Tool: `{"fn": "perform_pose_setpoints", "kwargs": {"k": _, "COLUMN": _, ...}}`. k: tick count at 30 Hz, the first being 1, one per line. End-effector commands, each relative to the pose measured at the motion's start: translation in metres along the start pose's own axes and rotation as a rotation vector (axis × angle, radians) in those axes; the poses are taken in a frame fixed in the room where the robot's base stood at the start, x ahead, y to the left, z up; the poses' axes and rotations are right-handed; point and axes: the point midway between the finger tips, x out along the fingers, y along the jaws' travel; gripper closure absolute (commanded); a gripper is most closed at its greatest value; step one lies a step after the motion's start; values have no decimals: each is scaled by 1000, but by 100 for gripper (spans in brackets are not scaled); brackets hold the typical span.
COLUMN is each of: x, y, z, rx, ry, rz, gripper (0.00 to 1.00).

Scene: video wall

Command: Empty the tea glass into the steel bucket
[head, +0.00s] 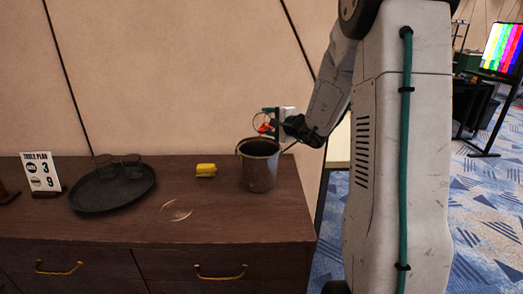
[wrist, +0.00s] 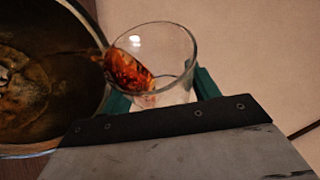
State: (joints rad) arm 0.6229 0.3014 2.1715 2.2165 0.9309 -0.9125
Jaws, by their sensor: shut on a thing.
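The tea glass (wrist: 172,45) is clear and holds reddish-brown tea, which lies against its left side near the rim in the wrist view. My gripper (wrist: 162,96) is shut on the glass, with a teal finger on either side. In the head view the glass (head: 261,122) is tilted above the steel bucket (head: 259,170), near its rim. The bucket stands upright on the brown cabinet. In the wrist view its open mouth (wrist: 96,22) is at the left, with a dark brown, wet-looking inside. I cannot tell whether tea is falling.
A dark round tray (head: 110,200) with two clear glasses stands left on the cabinet (head: 225,228), next to a table plan sign (head: 41,172). A yellow block (head: 206,170) lies left of the bucket. Pale curved pieces (head: 180,216) lie in front. The wall is close behind.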

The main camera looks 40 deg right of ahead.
Motion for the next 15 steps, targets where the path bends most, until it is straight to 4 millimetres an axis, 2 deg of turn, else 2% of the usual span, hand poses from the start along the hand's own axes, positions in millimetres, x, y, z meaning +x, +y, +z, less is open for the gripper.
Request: {"fn": "perform_pose_setpoints", "kwargs": {"k": 15, "x": -2, "y": -1, "z": 4, "rx": -57, "ry": 6, "rz": -26, "gripper": 73}}
